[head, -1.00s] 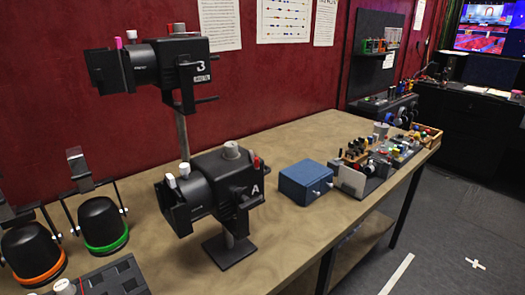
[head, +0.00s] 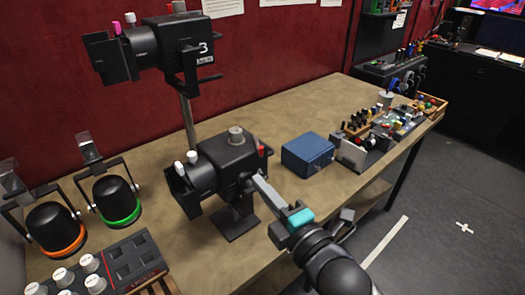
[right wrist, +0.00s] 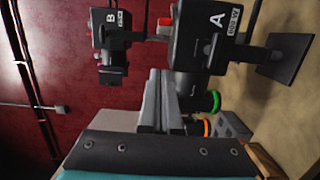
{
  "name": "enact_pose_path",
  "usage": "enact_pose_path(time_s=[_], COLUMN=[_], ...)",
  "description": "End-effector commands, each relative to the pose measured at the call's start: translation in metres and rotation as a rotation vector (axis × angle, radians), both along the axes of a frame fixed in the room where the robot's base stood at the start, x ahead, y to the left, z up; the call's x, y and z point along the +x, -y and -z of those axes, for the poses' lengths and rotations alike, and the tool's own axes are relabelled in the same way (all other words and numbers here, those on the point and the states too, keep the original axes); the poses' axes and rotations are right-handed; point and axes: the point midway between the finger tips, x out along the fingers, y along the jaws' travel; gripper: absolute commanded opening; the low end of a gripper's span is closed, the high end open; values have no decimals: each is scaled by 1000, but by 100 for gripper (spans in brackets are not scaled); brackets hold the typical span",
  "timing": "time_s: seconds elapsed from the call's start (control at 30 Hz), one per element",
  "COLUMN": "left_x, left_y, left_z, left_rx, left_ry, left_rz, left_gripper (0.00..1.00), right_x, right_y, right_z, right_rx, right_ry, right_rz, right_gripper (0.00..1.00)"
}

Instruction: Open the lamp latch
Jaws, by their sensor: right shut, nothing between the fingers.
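The black lamp marked A in the wrist view (head: 222,165) stands on a post and base plate on the table. It has two white knobs (head: 192,157) at its front, a grey knob (head: 236,135) on top and a small red part (head: 262,149) at its rear. In the right wrist view, lamp A (right wrist: 210,45) has a red piece (right wrist: 165,22) at its edge. My right gripper (head: 258,180) is shut and empty, with its fingertips close by the rear of lamp A; I cannot tell if they touch. The fingers also show in the right wrist view (right wrist: 158,76). My left gripper is out of view.
Two lamps with orange (head: 65,243) and green (head: 124,213) rings stand left, near a knob panel (head: 130,262). A blue box (head: 308,155) sits right of lamp A. Bare tabletop lies behind it.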

Motion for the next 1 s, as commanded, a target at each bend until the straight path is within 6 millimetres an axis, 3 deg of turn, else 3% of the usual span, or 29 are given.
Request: enact_pose_path(time_s=[0.67,0.8,1.0], left_x=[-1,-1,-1], left_y=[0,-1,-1], left_z=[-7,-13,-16], left_rx=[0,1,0], left_ry=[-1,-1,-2], left_rz=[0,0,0], left_gripper=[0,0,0], right_x=[89,90,92], right_y=[-46,-22,-7], right_z=[0,1,1], right_rx=[5,-1,1], right_ry=[-4,-5,-4], right_rz=[1,2,1], right_gripper=[0,0,0])
